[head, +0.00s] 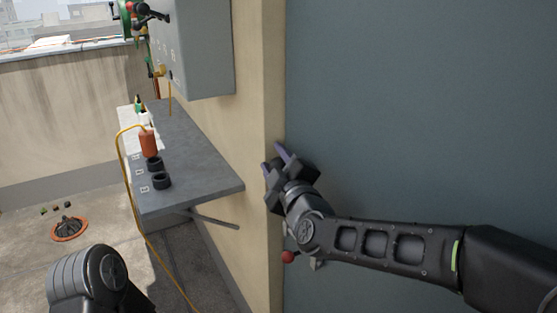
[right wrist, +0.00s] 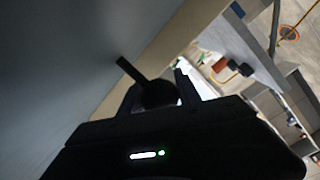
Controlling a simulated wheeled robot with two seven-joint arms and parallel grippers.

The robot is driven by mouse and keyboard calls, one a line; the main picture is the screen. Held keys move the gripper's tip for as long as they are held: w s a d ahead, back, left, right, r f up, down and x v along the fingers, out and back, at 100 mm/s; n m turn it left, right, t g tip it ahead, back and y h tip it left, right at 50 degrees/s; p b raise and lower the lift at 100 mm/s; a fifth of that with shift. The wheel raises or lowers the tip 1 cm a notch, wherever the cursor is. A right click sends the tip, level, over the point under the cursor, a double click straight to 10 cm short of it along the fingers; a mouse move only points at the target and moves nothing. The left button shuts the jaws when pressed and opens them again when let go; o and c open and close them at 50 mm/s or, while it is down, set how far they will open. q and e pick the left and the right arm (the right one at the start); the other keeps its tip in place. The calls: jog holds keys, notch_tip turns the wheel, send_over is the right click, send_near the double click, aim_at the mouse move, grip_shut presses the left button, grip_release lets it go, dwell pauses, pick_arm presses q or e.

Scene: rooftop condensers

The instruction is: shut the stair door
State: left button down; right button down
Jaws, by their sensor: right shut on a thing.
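The stair door (head: 420,120) is the large blue-grey panel filling the right of the head view; it also shows at the left of the right wrist view (right wrist: 60,70). Its left edge runs along a beige wall edge (head: 272,70); I cannot tell whether a gap is left there. My right gripper (head: 275,160) is at that edge. In the right wrist view its fingers are shut on a dark door handle (right wrist: 157,94), with a bar sticking up left of the fingers. The head view hides the handle behind the gripper. My left gripper is out of view.
A grey shelf (head: 200,165) juts from the wall left of the door, with an orange bottle (head: 148,143) and black rings (head: 161,181). A grey box (head: 195,50) hangs above it. A red knob (head: 288,256) shows below my right wrist. Open floor (head: 100,215) lies at left.

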jog(key=c, duration=1.3)
grip_release()
jog(key=shift+s+a+f, duration=0.3)
jog(key=shift+s+a, duration=0.05)
jog(key=shift+a, duration=0.3)
jog(key=shift+o, duration=1.4)
jog(key=shift+s+a+r+y, duration=0.1)
jog(key=shift+s+r+y, duration=0.1)
jog(key=shift+y, duration=0.1)
jog(key=shift+o, duration=0.8)
jog(key=shift+w, duration=0.1)
jog(key=shift+d, duration=0.2)
jog(key=v, duration=0.7)
jog(key=shift+s, duration=0.4)
jog(key=shift+r, duration=0.1)
jog(key=shift+r, duration=0.1)
